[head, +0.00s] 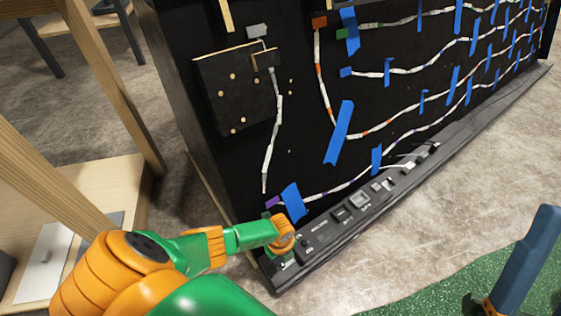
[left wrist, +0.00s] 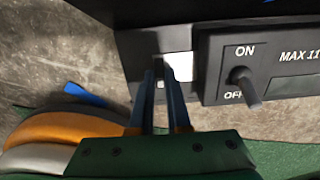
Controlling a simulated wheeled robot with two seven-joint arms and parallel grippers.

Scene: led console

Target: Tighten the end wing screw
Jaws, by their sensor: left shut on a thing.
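The long black console strip (head: 318,236) lies on the floor along the foot of the dark panel, with switches and sockets on its face. My left gripper (head: 285,247) is at its near left end, low to the floor. In the left wrist view my two blue fingers (left wrist: 164,78) reach the end of the console, close together, beside a small white patch (left wrist: 178,66). They are shut on the end wing screw, which is mostly hidden by the fingers. The ON/OFF toggle (left wrist: 245,88) is just right of the fingers, untouched. My right gripper does not show clearly.
The dark panel (head: 190,110) rises behind the console, with LED strips and blue tape (head: 339,133) on it. A wooden table leg (head: 120,90) and low shelf (head: 120,178) stand at left. A green mat (head: 440,285) lies in front; bare floor shows at right.

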